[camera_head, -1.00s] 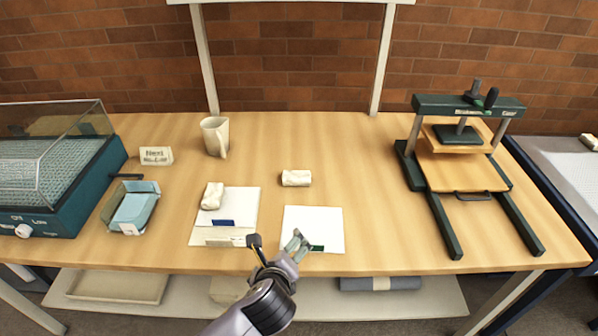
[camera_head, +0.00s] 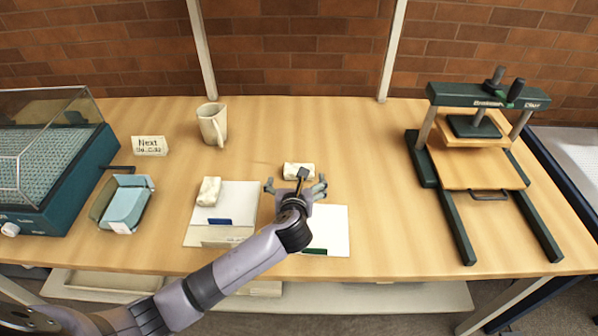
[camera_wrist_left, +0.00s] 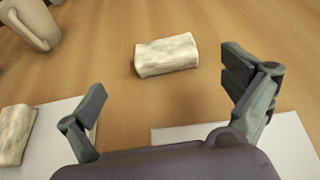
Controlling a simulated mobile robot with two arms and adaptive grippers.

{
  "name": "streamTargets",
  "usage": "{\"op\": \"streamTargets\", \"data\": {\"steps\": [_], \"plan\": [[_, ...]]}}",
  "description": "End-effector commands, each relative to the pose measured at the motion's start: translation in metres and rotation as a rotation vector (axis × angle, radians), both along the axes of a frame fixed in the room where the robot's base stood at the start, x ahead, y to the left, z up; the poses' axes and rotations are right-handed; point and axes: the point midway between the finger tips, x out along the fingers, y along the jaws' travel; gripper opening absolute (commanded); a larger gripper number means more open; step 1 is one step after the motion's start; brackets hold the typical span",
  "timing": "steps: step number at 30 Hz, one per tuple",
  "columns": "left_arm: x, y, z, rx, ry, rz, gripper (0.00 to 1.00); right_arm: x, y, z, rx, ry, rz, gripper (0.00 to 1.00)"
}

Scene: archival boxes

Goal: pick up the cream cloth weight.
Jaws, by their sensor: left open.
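A cream cloth weight (camera_head: 298,170) lies on the bare wood of the table, just beyond my left gripper. It also shows in the left wrist view (camera_wrist_left: 166,54), ahead of the fingers and apart from them. A second cream cloth weight (camera_head: 209,190) lies on the left white folder; its edge shows at the left of the wrist view (camera_wrist_left: 15,134). My left gripper (camera_head: 296,186) is open and empty, its fingers spread on either side of the first weight's near side. My right gripper is not in view.
White folders (camera_head: 240,198) and (camera_head: 335,225) lie near the front edge. A beige mug (camera_head: 212,124), a sign (camera_head: 149,146) and a blue tray (camera_head: 126,204) stand left. A green-framed press (camera_head: 482,165) stands right.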

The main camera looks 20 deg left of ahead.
Motion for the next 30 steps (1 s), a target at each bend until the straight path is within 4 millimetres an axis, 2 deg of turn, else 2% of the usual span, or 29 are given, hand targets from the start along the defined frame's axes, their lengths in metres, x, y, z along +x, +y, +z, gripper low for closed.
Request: {"op": "streamTargets", "data": {"steps": [3,11,19,30], "plan": [[0.013,0.003,-0.005,-0.001,0.0,0.0,0.98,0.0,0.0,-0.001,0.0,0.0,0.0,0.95],[0.028,0.005,-0.011,-0.002,0.001,0.002,0.98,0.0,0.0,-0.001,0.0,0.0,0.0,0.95],[0.059,0.01,-0.025,-0.002,0.0,0.001,0.98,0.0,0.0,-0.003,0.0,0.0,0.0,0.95],[0.065,0.012,-0.028,-0.003,0.0,-0.001,0.98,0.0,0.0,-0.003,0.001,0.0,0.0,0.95]]}}
